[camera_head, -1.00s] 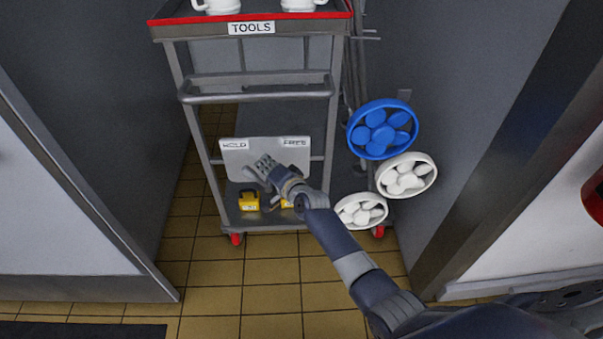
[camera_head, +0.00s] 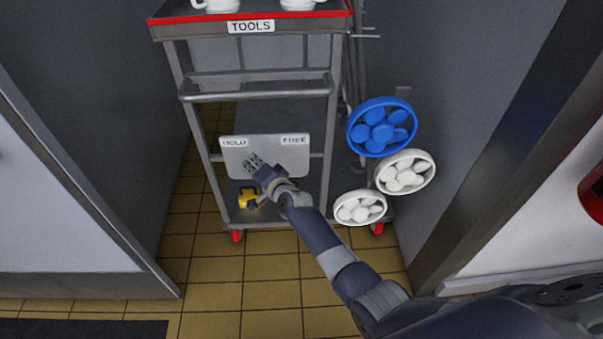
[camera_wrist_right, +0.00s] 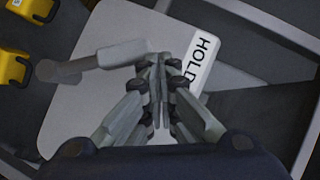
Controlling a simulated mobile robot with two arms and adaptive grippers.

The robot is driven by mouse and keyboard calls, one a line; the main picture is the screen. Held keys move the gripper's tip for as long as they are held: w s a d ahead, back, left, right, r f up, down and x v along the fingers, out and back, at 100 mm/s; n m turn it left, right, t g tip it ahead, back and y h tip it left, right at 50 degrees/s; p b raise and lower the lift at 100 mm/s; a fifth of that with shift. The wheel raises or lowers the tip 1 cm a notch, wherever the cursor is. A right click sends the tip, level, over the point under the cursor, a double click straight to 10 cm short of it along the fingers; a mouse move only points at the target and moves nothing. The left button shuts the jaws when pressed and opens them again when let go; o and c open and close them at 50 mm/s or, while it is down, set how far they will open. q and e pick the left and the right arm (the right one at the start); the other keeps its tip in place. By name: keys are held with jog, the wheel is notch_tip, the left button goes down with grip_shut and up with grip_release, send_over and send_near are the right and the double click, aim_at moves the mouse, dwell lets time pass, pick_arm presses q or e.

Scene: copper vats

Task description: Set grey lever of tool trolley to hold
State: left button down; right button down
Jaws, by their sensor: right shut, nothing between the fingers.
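The tool trolley (camera_head: 253,101) stands ahead, with a light grey plate (camera_head: 300,157) low on its front. The plate has a HOLD label (camera_head: 234,142) at its left and a FREE label (camera_head: 295,139) at its right. In the right wrist view, the grey lever (camera_wrist_right: 110,58) lies across the plate, its right end at or close to my fingers near the HOLD label (camera_wrist_right: 201,64). Contact is unclear. In the head view my gripper hides the lever. My right gripper (camera_head: 252,163) is shut and empty in front of the plate, below HOLD. My left gripper is out of view.
A yellow item (camera_head: 248,196) lies on the trolley's lower shelf. A blue wheel (camera_head: 382,127) and two white wheels (camera_head: 405,172) (camera_head: 360,207) are right of the trolley. Walls close in on both sides. The tiled floor (camera_head: 270,271) in front is clear.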

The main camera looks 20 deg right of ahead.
jog(key=shift+s, duration=0.15)
jog(key=v, duration=1.1)
jog(key=shift+s, duration=0.4)
jog(key=shift+d, duration=0.15)
